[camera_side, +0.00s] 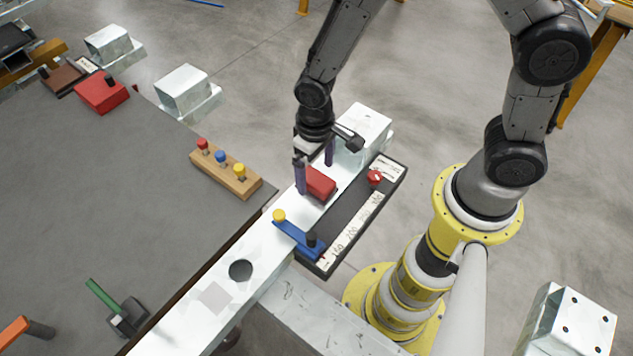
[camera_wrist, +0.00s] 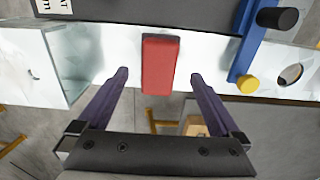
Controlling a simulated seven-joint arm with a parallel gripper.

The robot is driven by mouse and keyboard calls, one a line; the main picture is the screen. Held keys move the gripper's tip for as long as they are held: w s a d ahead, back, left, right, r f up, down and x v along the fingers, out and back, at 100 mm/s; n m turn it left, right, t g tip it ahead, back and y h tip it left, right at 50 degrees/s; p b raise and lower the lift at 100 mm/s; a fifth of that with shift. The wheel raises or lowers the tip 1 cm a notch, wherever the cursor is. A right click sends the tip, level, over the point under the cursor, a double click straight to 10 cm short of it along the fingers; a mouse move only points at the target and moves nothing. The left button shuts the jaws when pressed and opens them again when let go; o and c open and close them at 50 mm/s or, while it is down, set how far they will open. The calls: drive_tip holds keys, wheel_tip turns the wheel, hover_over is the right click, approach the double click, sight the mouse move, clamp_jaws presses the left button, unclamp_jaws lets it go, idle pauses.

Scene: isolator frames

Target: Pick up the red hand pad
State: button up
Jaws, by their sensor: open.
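The red hand pad (camera_side: 318,183) is a small red block lying on the white metal beam in the side view. In the wrist view the red pad (camera_wrist: 159,64) lies upright in the picture, ahead of and between the fingertips. My gripper (camera_side: 314,172) is open, with its two purple fingers pointing down on either side of the pad in the side view. In the wrist view my gripper (camera_wrist: 159,75) shows a clear gap on both sides of the pad, and no finger appears to touch it. Part of the pad is hidden behind a finger in the side view.
A blue bar (camera_side: 298,239) with a yellow knob and a black knob lies near the pad on the beam. A dark labelled panel (camera_side: 350,214) with a red knob runs alongside. A white block (camera_side: 362,130) stands at the beam's far end. A wooden peg strip (camera_side: 226,172) lies to the left.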

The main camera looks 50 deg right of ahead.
sight(316, 179)
wheel_tip(316, 179, down, 3)
drive_tip(key=shift+d+f, duration=0.1)
drive_tip(key=shift+c, duration=0.2)
drive_tip(key=c, duration=1.4)
drive_tip(key=shift+r, duration=0.5)
wheel_tip(316, 179, up, 2)
drive_tip(key=shift+r, duration=0.15)
drive_tip(key=s+d+r, duration=0.1)
drive_tip(key=s+r, duration=0.2)
drive_tip(key=s, duration=0.1)
drive_tip(key=s+d+r, duration=0.2)
drive_tip(key=s+r, duration=0.1)
drive_tip(key=s, duration=0.2)
drive_tip(key=s+d+r, duration=0.1)
drive_tip(key=s+r, duration=0.2)
drive_tip(key=s, duration=0.1)
drive_tip(key=shift+s+d+r, duration=0.15)
drive_tip(key=shift+d+r, duration=0.25)
